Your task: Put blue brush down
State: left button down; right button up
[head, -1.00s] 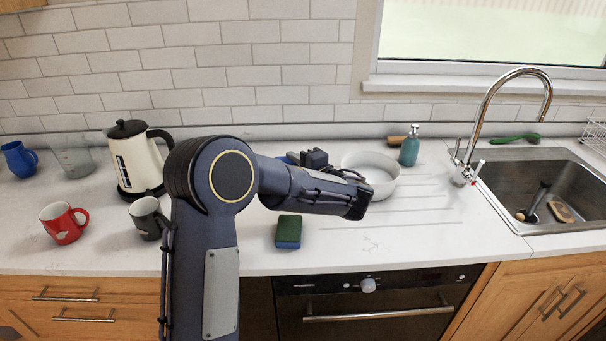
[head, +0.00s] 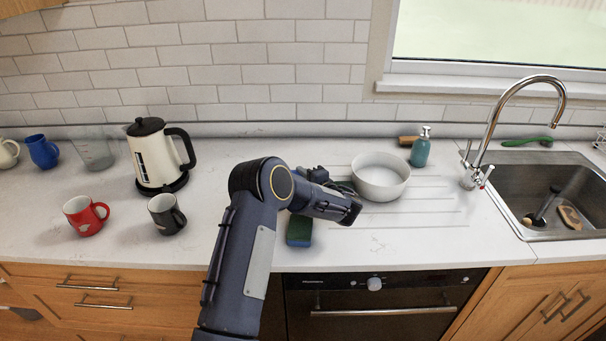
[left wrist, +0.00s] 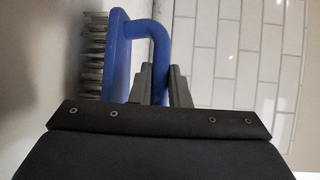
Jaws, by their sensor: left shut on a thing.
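The blue brush (left wrist: 122,55) shows in the left wrist view, with a looped blue handle and rows of metal bristles on its left side. My left gripper (left wrist: 160,82) is shut on its handle. The bristles point toward the pale surface at the left of that view; whether they touch it I cannot tell. In the head view my left arm reaches over the counter (head: 400,240), and its gripper end lies behind the wrist, left of the white bowl. The brush is hidden there behind my arm. My right gripper is not in view.
A white bowl (head: 381,178) stands close to the right of my wrist. A black mug (head: 167,214), red mug (head: 85,215) and kettle (head: 157,158) stand left. A soap bottle (head: 420,149) and sink (head: 555,195) are right.

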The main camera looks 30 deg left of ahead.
pick_arm(q)
jog(key=shift+r, duration=0.1)
jog(key=shift+f+b, duration=0.2)
jog(key=shift+b, duration=0.1)
jog(key=c, duration=1.4)
grip_release()
jog(key=shift+r, duration=0.1)
jog(key=shift+o, duration=0.2)
